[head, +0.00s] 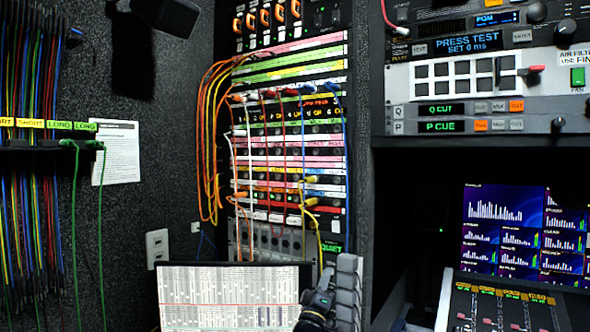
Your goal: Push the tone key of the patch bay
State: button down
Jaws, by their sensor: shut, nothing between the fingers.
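The patch bay (290,148) stands upright in the middle of the head view, with rows of pink, green, yellow and blue label strips and several cords plugged into it. I cannot pick out or read a tone key on it; cords cross parts of its face.
Orange and yellow cords (208,150) hang in loops at the patch bay's left. A printed sheet (228,296) stands low in front. A rack unit reading PRESS TEST (465,42) is at upper right, above monitors (520,230) and a fader desk (500,308). Cables hang at left.

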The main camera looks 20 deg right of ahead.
jog(key=shift+s+a, duration=0.1)
jog(key=shift+a, duration=0.05)
jog(key=shift+s+a+b, duration=0.65)
jog(key=shift+s+a, duration=0.3)
jog(key=shift+a, duration=0.25)
jog(key=shift+s+a+b, duration=0.65)
jog(key=shift+s+a, duration=0.25)
jog(key=shift+a, duration=0.25)
dwell(0.4)
